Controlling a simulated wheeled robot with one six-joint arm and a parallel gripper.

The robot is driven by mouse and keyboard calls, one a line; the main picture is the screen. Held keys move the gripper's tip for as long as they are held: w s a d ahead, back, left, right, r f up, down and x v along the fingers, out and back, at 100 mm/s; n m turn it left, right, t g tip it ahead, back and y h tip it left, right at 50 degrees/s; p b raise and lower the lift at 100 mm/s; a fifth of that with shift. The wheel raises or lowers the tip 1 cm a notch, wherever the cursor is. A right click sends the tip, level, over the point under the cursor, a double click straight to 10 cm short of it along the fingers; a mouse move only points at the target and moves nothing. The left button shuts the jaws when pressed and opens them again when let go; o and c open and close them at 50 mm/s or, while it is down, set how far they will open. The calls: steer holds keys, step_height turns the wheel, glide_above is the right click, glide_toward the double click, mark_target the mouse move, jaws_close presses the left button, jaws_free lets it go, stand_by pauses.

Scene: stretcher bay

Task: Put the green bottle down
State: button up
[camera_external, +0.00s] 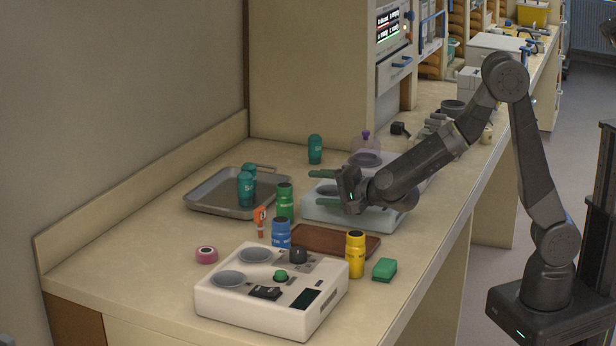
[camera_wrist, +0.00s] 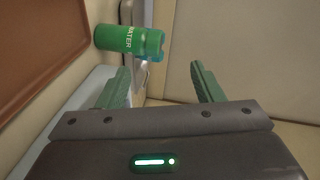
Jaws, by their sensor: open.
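The green bottle (camera_external: 285,203) stands upright on the counter (camera_external: 130,262), between the metal tray and the brown tray, partly hidden at its base by a blue bottle. In the wrist view the green bottle (camera_wrist: 128,40) lies across the picture, with white lettering, beyond the left finger. My gripper (camera_external: 314,188) points left, to the right of the green bottle, with its two green fingers spread and nothing between them. The open fingers also show in the wrist view (camera_wrist: 159,68), with a gap to the bottle.
A blue bottle (camera_external: 281,234) and brown tray (camera_external: 352,254) are in front. A metal tray (camera_external: 206,205) with teal bottles is left. A pale blue box (camera_external: 385,220) lies below my gripper. A white device (camera_external: 225,303), yellow bottle (camera_external: 355,254) and green sponge (camera_external: 385,269) are nearer.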

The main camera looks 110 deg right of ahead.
mark_target(291, 189)
steer(key=shift+w+d+f+n+y+p, duration=0.6)
steer(key=shift+w+d+n, duration=0.7)
steer(key=shift+n, duration=1.55)
steer(key=shift+w+d+f+n+y+p, duration=0.3)
steer(key=shift+w+d+n+p, duration=0.95)
steer(key=shift+n, duration=1.65)
steer(key=shift+w+d+f+n+y+p, duration=0.4)
steer(key=shift+w+d+n, duration=0.5)
steer(key=shift+d+n, duration=1.45)
steer(key=shift+a+n, duration=0.5)
steer(key=shift+a, duration=0.05)
steer(key=c, duration=1.2)
